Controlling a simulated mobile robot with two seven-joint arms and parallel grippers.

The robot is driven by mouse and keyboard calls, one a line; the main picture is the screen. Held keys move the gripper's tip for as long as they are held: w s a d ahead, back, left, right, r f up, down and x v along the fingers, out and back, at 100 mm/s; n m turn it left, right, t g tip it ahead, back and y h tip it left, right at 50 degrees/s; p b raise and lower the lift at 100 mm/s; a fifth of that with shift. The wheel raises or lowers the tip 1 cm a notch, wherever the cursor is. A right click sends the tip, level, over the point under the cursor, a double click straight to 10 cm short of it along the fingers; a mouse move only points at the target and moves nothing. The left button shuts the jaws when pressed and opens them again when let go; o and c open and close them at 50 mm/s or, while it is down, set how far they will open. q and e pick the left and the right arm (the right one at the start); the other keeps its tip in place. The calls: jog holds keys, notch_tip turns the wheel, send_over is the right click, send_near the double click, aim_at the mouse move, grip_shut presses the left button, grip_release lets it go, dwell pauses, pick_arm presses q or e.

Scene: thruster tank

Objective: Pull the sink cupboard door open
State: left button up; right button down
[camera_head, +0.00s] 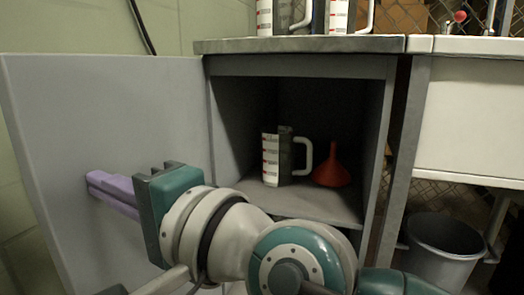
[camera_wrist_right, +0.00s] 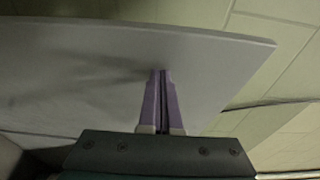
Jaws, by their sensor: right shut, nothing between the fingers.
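The sink cupboard door (camera_head: 90,110) stands wide open, swung out to the left of the cupboard (camera_head: 300,68). The grey door panel (camera_wrist_right: 80,65) also fills much of the right wrist view. My right gripper (camera_head: 92,182) is at the inner face of the door, its purple fingers pointing left. In the right wrist view the fingers (camera_wrist_right: 162,75) are closed together with nothing between them, and their tips are at or close to the panel. I cannot tell if they touch. No door handle shows.
Inside the cupboard are a white measuring jug (camera_head: 271,160) and a red funnel (camera_head: 332,172). More jugs (camera_head: 338,16) stand on the countertop (camera_head: 310,45). A grey bucket (camera_head: 445,245) is on the right, below a white sink front (camera_head: 470,118).

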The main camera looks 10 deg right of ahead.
jog(key=shift+w+a, duration=0.35)
jog(key=shift+a, duration=0.55)
jog(key=shift+d, duration=0.1)
